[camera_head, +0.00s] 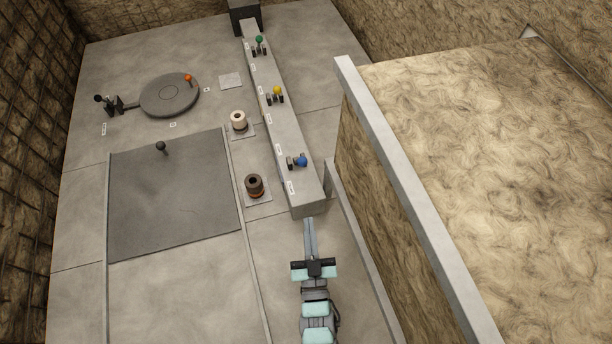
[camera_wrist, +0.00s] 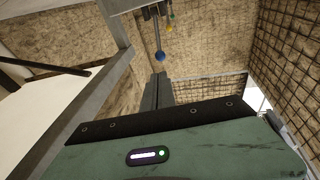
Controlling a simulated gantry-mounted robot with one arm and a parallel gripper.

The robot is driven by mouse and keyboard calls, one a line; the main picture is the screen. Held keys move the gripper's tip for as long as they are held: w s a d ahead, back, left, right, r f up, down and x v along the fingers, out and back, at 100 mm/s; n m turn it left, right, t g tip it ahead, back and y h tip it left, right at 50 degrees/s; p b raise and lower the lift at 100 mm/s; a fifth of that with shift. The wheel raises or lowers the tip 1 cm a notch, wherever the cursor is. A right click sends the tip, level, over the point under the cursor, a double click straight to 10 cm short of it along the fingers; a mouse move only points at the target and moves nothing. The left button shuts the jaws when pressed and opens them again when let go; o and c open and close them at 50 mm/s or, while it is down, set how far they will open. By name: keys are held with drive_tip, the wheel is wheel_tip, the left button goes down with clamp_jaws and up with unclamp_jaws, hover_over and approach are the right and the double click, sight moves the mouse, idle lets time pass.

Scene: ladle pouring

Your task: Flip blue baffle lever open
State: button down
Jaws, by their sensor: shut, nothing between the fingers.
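The blue baffle lever (camera_head: 303,161) has a blue ball knob and sits on a small dark bracket on top of the long grey beam, close to the beam's near end. In the wrist view the blue knob (camera_wrist: 160,56) is on a thin rod, just beyond my fingertips in the picture. My gripper (camera_head: 308,222) is just in front of the beam's near end, with its fingers pointing along the beam. In the wrist view my gripper (camera_wrist: 157,80) has its fingers together and empty. It looks apart from the lever; the exact gap is hard to judge.
The grey beam (camera_head: 309,203) also carries a yellow-knobbed lever (camera_head: 277,90) and a green-knobbed lever (camera_head: 259,40). A tall wall with a pale edge (camera_head: 405,200) stands close on the right. Dark (camera_head: 254,186) and cream (camera_head: 239,121) cylinders stand left of the beam.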

drive_tip(key=shift+w, duration=0.1)
drive_tip(key=b, duration=0.4)
approach(299, 161)
drive_tip(key=w, duration=0.5)
drive_tip(key=shift+w+d, duration=0.2)
drive_tip(key=shift+w, duration=0.2)
drive_tip(key=shift+p, duration=0.35)
